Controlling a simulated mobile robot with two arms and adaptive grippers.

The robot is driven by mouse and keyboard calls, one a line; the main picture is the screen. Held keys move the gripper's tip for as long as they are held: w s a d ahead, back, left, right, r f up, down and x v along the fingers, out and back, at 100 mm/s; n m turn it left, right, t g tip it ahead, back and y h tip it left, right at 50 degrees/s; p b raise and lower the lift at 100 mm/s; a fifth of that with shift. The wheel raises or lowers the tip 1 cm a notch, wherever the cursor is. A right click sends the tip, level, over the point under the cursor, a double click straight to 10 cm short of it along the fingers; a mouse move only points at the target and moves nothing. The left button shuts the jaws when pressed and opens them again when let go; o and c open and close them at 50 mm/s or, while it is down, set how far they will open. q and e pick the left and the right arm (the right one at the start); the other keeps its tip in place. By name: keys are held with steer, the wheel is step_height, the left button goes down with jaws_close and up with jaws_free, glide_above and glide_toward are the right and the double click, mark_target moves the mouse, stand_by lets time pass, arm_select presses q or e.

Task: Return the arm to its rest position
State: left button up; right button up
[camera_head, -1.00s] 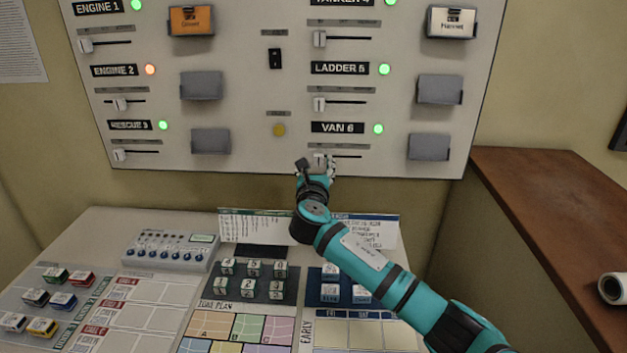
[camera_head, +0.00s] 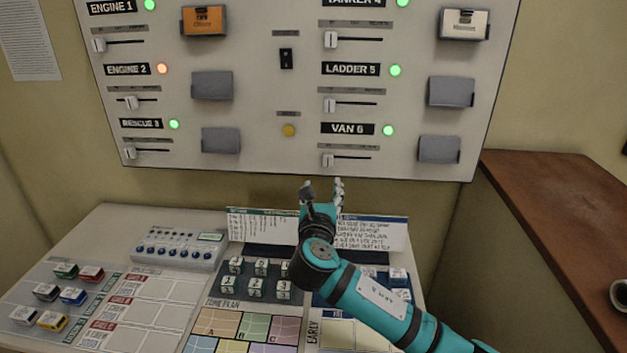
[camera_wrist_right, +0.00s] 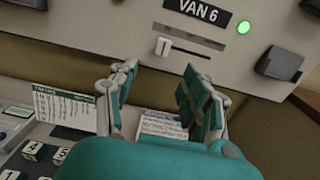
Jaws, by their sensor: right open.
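My right arm is teal with black joints and reaches up from the lower right in the head view. Its gripper (camera_head: 322,190) is just below the VAN 6 slider (camera_head: 328,160), in front of the wall panel's lower edge and apart from the slider. In the right wrist view the two fingers (camera_wrist_right: 160,100) are spread with nothing between them. The slider also shows there as a white knob (camera_wrist_right: 163,46) at the left end of its slot, beyond the fingers. My left gripper is not in view.
Printed cards (camera_head: 375,232) stand behind the gripper. A brown wooden counter (camera_head: 560,220) is at the right.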

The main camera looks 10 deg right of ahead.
steer(key=s+d+f+m+g+y, duration=0.1)
steer(key=s+f+m+g, duration=0.2)
steer(key=s+f+m, duration=0.4)
steer(key=s+d+f+m+g+y, duration=0.1)
steer(key=s+f+m+g, duration=0.3)
steer(key=s+f+m, duration=0.4)
steer(key=s+d+f+m+g+y, duration=0.2)
steer(key=s+f+m+g, duration=0.1)
steer(key=s+f+m, duration=0.4)
steer(key=shift+s+d+f+g, duration=0.15)
steer(key=shift+s+f, duration=0.4)
steer(key=shift+s, duration=0.5)
steer(key=shift+s+f+g, duration=0.1)
steer(key=shift+s+f, duration=0.5)
steer(key=shift+s, duration=0.5)
steer(key=shift+s+d+f+g, duration=0.15)
steer(key=shift+s+f, duration=0.4)
steer(key=shift+s, duration=0.5)
steer(key=s+d+f+m+g+y, duration=0.1)
steer(key=s+d+f+m+g, duration=0.15)
steer(key=s+m, duration=0.85)
step_height(320, 180, down, 26)
steer(key=s+n+g+b, duration=0.1)
steer(key=s+n+g, duration=0.1)
steer(key=s+n, duration=0.1)
steer(key=s+d+f+g+b, duration=0.1)
steer(key=s+d+f, duration=0.1)
steer(key=s+f, duration=1.5)
steer(key=shift+d+f, duration=0.3)
steer(key=shift+f, duration=0.15)
